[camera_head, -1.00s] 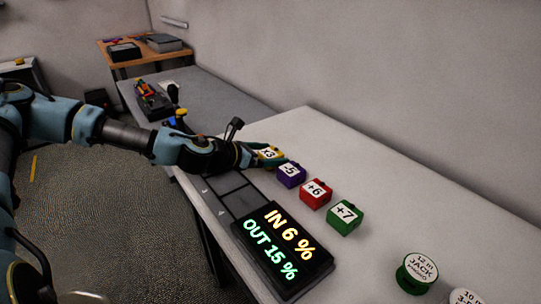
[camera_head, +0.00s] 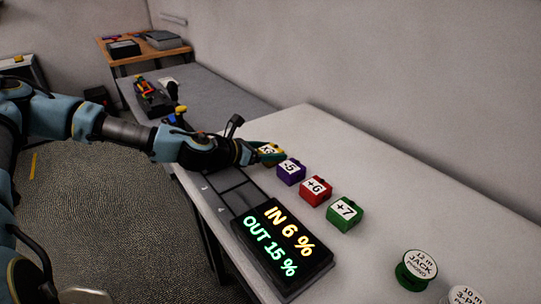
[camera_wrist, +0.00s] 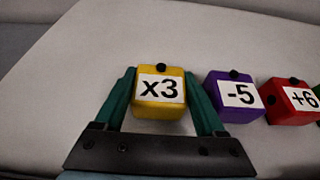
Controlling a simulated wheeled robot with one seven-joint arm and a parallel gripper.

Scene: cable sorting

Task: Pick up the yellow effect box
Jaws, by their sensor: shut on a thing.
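The yellow effect box (camera_wrist: 160,111) has a white "x3" label and a black knob on top. It sits between the two green fingers of my gripper (camera_wrist: 160,100) in the wrist view, and the fingers are shut on its sides. In the head view, the yellow box (camera_head: 270,149) is at the far end of the row of boxes, partly hidden by my gripper (camera_head: 262,153). I cannot tell whether the box is clear of the table.
Beside it stand a purple "-5" box (camera_head: 291,172), a red "+6" box (camera_head: 315,191) and a green "+7" box (camera_head: 345,215). A black display panel (camera_head: 284,249) lies at the table's front edge. A green cable reel (camera_head: 416,271) is at the near right.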

